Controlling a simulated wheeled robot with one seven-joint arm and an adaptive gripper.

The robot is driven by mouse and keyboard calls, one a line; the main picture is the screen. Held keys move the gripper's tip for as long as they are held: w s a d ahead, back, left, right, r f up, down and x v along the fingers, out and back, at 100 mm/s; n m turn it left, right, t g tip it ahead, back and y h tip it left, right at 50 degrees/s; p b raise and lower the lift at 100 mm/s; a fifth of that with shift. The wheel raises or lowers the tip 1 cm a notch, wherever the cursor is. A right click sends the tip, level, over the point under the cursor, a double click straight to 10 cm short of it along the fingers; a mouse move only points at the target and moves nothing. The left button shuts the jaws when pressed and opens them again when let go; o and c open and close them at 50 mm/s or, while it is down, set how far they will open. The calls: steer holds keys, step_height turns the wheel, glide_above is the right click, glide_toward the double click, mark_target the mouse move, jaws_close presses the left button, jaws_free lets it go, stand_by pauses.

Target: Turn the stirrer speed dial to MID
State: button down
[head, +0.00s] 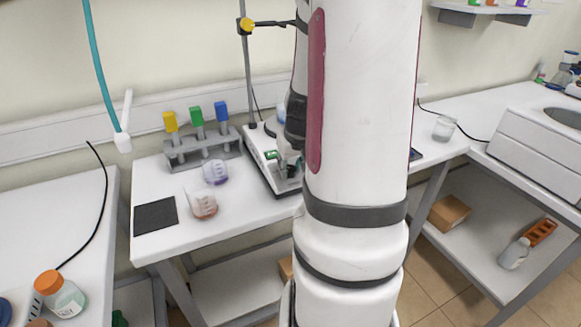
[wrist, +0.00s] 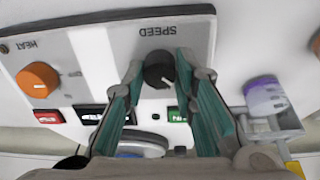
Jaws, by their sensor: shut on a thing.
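The stirrer (head: 258,150) stands on the white bench in the head view, partly hidden behind my arm. In the wrist view its front panel (wrist: 95,60) appears upside down, with the words HEAT and SPEED. The black speed dial (wrist: 159,70) has a white pointer mark. My gripper (wrist: 160,78) has its two green-lined fingers on either side of this dial, shut on it. The orange heat dial (wrist: 38,80) is to the left, apart from the fingers. The MID mark cannot be read. In the head view my fingertips are mostly hidden by my arm.
A grey rack (head: 203,148) with yellow, green and blue capped tubes stands left of the stirrer. Two small beakers, one purple (head: 215,172) and one reddish (head: 204,205), stand in front of it. A black mat (head: 155,217) lies farther left. A clamp stand rises behind the stirrer.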

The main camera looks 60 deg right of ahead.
steer(key=m, duration=0.5)
steer(key=shift+m, duration=2.5)
steer(key=c, duration=1.3)
jaws_free()
steer(key=v, duration=1.2)
steer(key=shift+w, duration=0.25)
steer(key=shift+d+r, duration=0.1)
